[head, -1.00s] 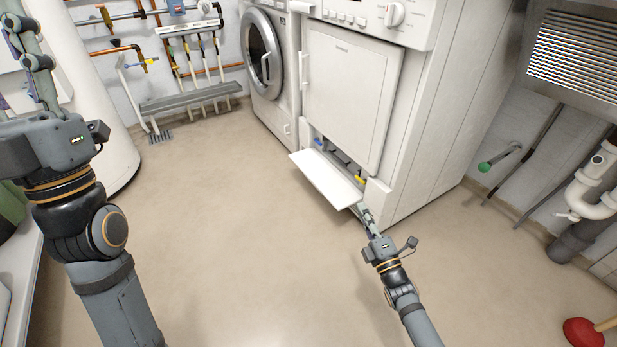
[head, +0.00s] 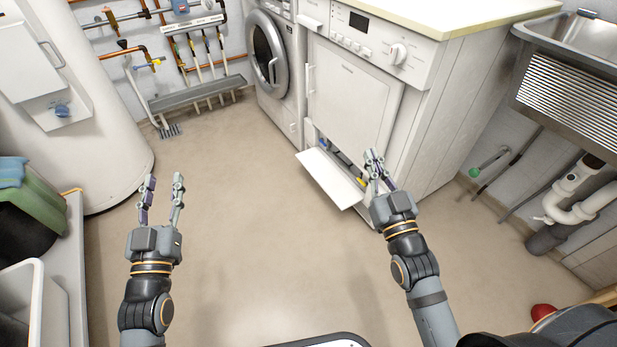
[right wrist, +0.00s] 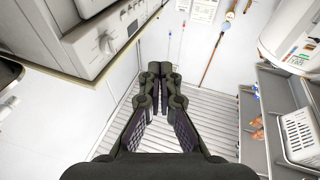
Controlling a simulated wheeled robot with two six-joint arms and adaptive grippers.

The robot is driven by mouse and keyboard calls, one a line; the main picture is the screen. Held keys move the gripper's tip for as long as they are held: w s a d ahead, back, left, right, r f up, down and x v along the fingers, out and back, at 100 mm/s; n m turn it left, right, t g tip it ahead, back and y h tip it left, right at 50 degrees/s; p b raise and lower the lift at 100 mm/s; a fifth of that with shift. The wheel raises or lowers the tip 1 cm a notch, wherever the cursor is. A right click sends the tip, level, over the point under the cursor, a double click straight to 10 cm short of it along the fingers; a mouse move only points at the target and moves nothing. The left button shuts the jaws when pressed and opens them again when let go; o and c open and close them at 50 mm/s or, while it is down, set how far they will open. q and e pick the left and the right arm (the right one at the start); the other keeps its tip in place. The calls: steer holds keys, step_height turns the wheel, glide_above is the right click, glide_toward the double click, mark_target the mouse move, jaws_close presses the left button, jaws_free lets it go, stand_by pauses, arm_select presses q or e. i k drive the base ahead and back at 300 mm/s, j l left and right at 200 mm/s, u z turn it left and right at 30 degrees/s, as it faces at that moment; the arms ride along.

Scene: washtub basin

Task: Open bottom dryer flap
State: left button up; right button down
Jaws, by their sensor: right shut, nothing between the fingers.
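The dryer (head: 352,95) is the white machine with a large square door and a knob panel. It stands right of the round-door washer. Its bottom flap (head: 330,178) is swung down and out, nearly flat above the floor. The low compartment behind it shows small blue and yellow parts. My right gripper (head: 374,155) is shut and empty, in front of the dryer's lower right, above and right of the flap. The right wrist view shows its fingers (right wrist: 158,72) together, with nothing between them. My left gripper (head: 164,180) is open and empty over the floor at left.
The washer (head: 268,60) stands left of the dryer. A white tank (head: 85,130) and a tub with green cloth (head: 40,205) are at left. White drain pipes (head: 575,195) and a metal basin (head: 580,50) are at right. The middle floor is clear.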

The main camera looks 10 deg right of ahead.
mark_target(332, 181)
steer(key=i+j, duration=0.85)
steer(key=j, duration=0.15)
